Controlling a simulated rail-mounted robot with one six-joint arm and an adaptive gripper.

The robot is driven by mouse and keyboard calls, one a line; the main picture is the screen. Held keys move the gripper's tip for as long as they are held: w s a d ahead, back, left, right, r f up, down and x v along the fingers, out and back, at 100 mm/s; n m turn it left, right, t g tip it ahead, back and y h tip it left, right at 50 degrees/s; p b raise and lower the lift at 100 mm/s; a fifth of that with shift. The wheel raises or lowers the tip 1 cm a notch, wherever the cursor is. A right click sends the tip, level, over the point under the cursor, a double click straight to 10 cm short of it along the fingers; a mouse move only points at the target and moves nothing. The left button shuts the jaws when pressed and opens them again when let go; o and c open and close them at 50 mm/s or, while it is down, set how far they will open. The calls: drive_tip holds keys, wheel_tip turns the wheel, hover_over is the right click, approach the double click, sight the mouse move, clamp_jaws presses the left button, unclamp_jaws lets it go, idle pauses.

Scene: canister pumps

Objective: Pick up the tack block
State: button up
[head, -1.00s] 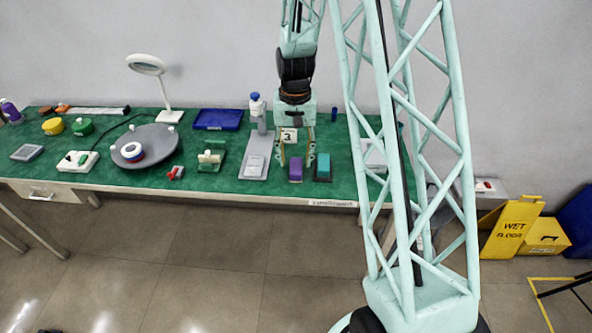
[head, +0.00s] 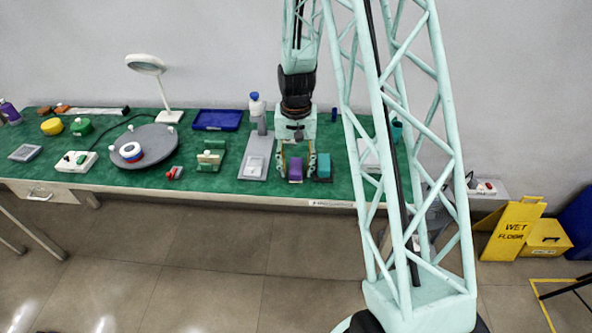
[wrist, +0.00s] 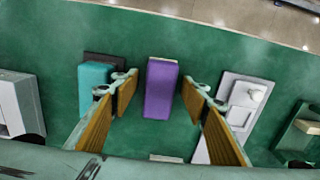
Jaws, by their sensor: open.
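A purple block (head: 295,168) lies near the front edge of the green bench; it also shows in the wrist view (wrist: 160,88). A teal block with a dark base (head: 323,166) is just to its right, and left of it in the wrist view (wrist: 94,82). No label shows which one is the tack block. My gripper (wrist: 157,86) is open, pointing down, with its two fingers on either side of the purple block and visible gaps between. In the head view my gripper (head: 296,172) covers part of the bench behind the purple block.
A grey plate with a light switch-like piece (head: 255,168) lies close on the left, beside one finger. A green fixture (head: 209,158), a round grey tray (head: 165,139) and a blue tray (head: 218,119) are further left. The bench's front edge is close.

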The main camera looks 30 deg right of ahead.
sight(296, 167)
drive_tip(key=shift+c, duration=0.5)
drive_tip(key=c, duration=0.8)
drive_tip(key=shift+r, duration=0.15)
drive_tip(key=shift+c, duration=0.2)
drive_tip(key=shift+r+p, duration=0.45)
drive_tip(key=shift+r, duration=1.05)
drive_tip(key=shift+s+r, duration=0.1)
drive_tip(key=shift+r, duration=0.1)
drive_tip(key=s+a, duration=0.3)
drive_tip(key=s, duration=0.4)
drive_tip(key=s+a+r+p, duration=0.1)
drive_tip(key=s+a, duration=0.2)
drive_tip(key=s, duration=0.4)
drive_tip(key=shift+s+a+r, duration=0.15)
drive_tip(key=shift+s+r, duration=0.05)
drive_tip(key=shift+s, duration=0.05)
drive_tip(key=shift+o, duration=1)
drive_tip(key=shift+c, duration=0.7)
